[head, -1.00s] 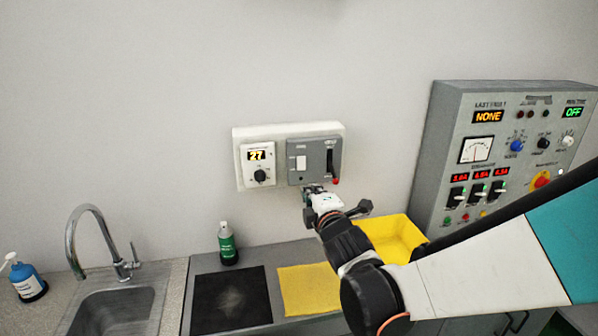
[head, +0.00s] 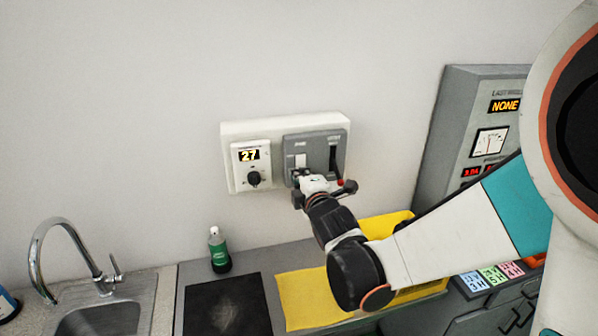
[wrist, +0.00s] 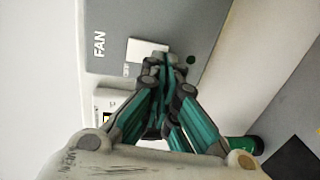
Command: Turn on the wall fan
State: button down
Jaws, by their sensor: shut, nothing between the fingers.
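The fan switch is a white rocker (head: 300,160) on a grey wall plate (head: 325,142), left of a black lever (head: 333,158). In the wrist view the plate is marked FAN, and the white rocker (wrist: 147,50) sits beside that word. My gripper (wrist: 158,62) is shut and empty, its fingertips at the rocker's lower edge in that picture and covering part of it. I cannot tell whether they touch it. In the head view my gripper (head: 300,176) is just below the rocker, in front of the plate.
A white thermostat (head: 250,165) reading 27 with a black knob is left of the plate. A grey control cabinet (head: 455,110) stands right. Below are a green bottle (head: 219,250), a black mat (head: 228,305), a yellow cloth (head: 305,300) and a sink (head: 100,318).

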jog(key=shift+w, duration=0.2)
jog(key=shift+w+a+f+b, duration=0.1)
jog(key=shift+w+f+b, duration=0.05)
jog(key=shift+w+b, duration=0.2)
dwell(0.4)
